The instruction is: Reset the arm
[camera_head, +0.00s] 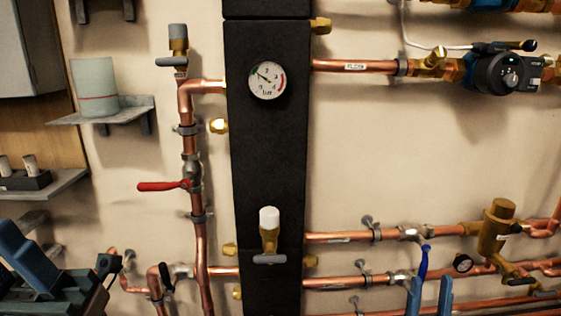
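My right gripper (430,292) shows at the bottom edge, right of centre. Its two blue fingers point up with a clear gap between them, so it is open, and nothing shows held in it. The fingers overlap the view of the lower copper pipes (347,282). A blue valve lever (424,262) hangs just above and between the fingertips. I cannot tell whether they touch it. The rest of my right arm is below the frame.
A black vertical panel carries a gauge (267,80) and a white-capped valve (269,235). A red lever (163,186) sticks out left. A pump (503,72) is upper right.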

